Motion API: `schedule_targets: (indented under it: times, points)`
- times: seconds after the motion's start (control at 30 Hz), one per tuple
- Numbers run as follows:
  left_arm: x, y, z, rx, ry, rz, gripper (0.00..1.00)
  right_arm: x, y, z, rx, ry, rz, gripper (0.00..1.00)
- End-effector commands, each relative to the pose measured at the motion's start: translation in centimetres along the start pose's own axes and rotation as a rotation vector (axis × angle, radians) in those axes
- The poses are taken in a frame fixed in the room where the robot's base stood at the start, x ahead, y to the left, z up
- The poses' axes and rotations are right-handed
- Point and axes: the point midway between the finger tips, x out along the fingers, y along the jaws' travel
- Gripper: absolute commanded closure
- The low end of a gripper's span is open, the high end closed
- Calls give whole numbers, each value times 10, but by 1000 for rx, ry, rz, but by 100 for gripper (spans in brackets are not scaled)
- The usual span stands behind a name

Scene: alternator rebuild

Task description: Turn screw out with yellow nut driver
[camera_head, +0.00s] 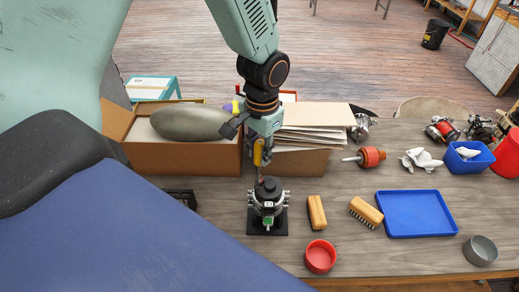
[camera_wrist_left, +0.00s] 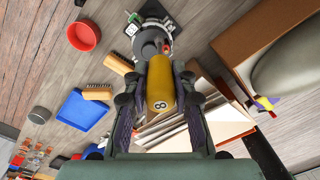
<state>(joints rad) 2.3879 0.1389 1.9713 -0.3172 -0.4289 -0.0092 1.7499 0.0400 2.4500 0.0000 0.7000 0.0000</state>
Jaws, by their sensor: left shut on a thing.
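The yellow nut driver (camera_head: 258,153) is upright in my left gripper (camera_head: 262,150), shaft down. In the left wrist view, its yellow handle (camera_wrist_left: 161,88), marked 8, sits between the two fingers of my left gripper (camera_wrist_left: 160,100). The alternator (camera_head: 268,204) stands on a black square base directly below. The driver's tip is at or just above the alternator's top; I cannot tell whether it touches. The screw is hidden under the driver. In the left wrist view, the alternator (camera_wrist_left: 150,42) lies just beyond the handle. My right gripper is in neither view.
Two wooden brushes (camera_head: 316,212) and a red bowl (camera_head: 320,256) lie right of the alternator. A blue tray (camera_head: 416,213), a grey bowl (camera_head: 480,250) and a red-handled tool (camera_head: 370,157) lie farther right. Cardboard boxes (camera_head: 185,160) stand behind. Bare table surrounds the alternator's base.

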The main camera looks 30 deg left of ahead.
Motion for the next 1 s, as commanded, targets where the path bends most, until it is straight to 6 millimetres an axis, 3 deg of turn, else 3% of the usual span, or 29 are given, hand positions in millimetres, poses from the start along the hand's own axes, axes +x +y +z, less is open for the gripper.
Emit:
schedule_targets:
  times: [0.17, 0.7, 1.0]
  points:
    - [0, 0, 0, 77, 3, -1, 100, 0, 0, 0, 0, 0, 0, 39]
    - [0, 2, 2, 706, 21, -5, 100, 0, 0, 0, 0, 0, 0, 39]
    - [0, 2, 3, 878, 25, -6, 100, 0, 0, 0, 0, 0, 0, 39]
